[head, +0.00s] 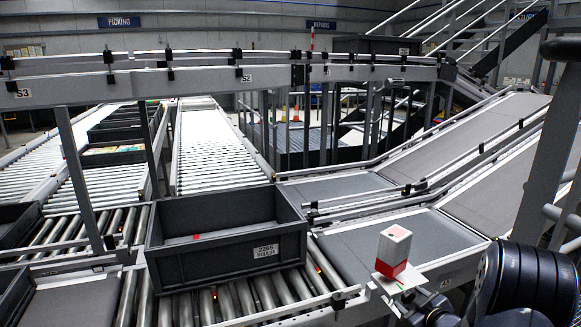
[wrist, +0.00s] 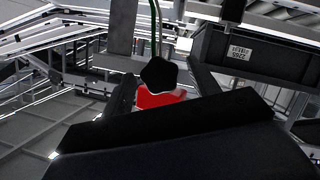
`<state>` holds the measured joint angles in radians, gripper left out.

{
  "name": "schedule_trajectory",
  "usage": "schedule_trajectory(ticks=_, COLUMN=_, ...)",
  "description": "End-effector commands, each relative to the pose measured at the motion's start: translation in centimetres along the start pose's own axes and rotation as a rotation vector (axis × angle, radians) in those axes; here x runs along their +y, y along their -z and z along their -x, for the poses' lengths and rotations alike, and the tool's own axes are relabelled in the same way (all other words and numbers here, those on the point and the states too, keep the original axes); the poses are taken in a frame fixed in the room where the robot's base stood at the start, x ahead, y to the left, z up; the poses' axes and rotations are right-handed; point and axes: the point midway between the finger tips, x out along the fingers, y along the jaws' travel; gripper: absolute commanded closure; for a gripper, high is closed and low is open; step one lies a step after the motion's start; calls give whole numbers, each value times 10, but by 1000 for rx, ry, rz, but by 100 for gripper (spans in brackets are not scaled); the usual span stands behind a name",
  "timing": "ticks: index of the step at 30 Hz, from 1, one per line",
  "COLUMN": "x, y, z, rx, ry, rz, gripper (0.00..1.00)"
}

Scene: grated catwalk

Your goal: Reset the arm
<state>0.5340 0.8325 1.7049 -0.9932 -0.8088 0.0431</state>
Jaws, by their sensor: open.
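My arm reaches in from the lower right of the head view, dark and rounded. My gripper (head: 422,303) is low there, just below and beside a white and red box (head: 394,247). The box stands upright on a small white plate (head: 414,278). In the wrist view a red surface (wrist: 160,98) shows between dark gripper parts, and most of it is hidden. My gripper is open. Whether it touches the box cannot be told, and its fingertips are hard to make out in the head view.
A grey crate (head: 180,273) with a white label sits on the rollers left of my arm; it also shows in the wrist view (wrist: 270,62). A grey belt (head: 366,243) lies behind the box. A sloping conveyor rises at the right, beside a grey post (head: 548,145).

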Motion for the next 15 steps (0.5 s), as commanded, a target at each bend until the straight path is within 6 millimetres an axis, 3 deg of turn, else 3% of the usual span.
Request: schedule_trajectory(ticks=15, x=-5, y=-4, z=-2, rx=1, ry=-122, rz=292, gripper=43)
